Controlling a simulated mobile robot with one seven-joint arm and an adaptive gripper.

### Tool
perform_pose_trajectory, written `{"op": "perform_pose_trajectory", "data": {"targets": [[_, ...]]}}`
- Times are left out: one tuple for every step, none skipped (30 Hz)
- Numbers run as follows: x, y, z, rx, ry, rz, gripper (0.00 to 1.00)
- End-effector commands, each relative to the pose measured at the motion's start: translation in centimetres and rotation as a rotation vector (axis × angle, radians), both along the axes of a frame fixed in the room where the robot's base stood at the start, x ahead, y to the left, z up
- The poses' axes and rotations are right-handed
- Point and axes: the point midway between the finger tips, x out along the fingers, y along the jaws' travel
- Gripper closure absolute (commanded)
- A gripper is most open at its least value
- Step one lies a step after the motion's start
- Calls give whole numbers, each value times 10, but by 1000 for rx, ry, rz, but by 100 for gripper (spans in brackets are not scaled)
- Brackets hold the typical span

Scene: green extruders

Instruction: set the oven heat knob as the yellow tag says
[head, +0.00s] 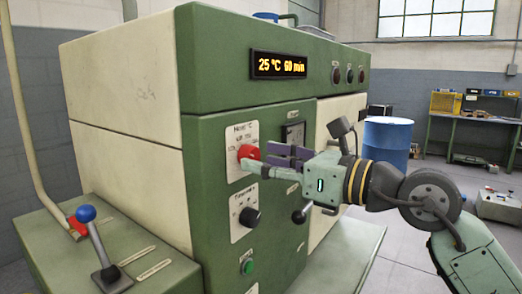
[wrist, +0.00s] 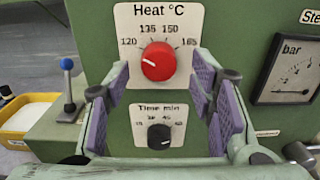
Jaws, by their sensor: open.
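The red heat knob (head: 249,153) sits on a white plate (wrist: 122,22) on the green oven front; it also shows in the wrist view (wrist: 158,62). The plate reads 120, 135, 150 and 165. The knob's white mark points left and slightly up, nearest the 120 side. My gripper (head: 258,158) is open in front of the heat plate. In the wrist view its purple-padded fingers stand to the left and right of the red knob, with gaps showing on both sides. No yellow tag can be made out in either view.
A black time knob (wrist: 160,136) sits just below, its mark toward 60. A pressure gauge (wrist: 288,72) is to the right. The display (head: 280,66) reads 25 °C 60 min. A blue-topped lever (head: 88,214) stands at left, a blue barrel (head: 388,145) behind my arm.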

Motion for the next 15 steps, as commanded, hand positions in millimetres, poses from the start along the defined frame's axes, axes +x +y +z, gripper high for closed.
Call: {"op": "perform_pose_trajectory", "data": {"targets": [[3, 5, 2, -2, 1, 2, 50], [4, 7, 1, -1, 1, 2, 50], [6, 9, 1, 0, 0, 2, 50], [7, 10, 1, 0, 0, 1, 50], [8, 11, 0, 0, 0, 1, 50], [8, 12, 0, 0, 0, 1, 50], [8, 13, 0, 0, 0, 1, 50], [9, 13, 0, 0, 0, 1, 50], [9, 13, -1, 1, 1, 1, 50], [9, 13, -1, 1, 1, 1, 50], [9, 13, -1, 1, 1, 1, 50], [9, 13, -1, 1, 1, 1, 50], [9, 13, -1, 1, 1, 1, 50], [8, 13, -1, 1, 1, 1, 50], [8, 13, -1, 1, 0, 1, 53]]}}
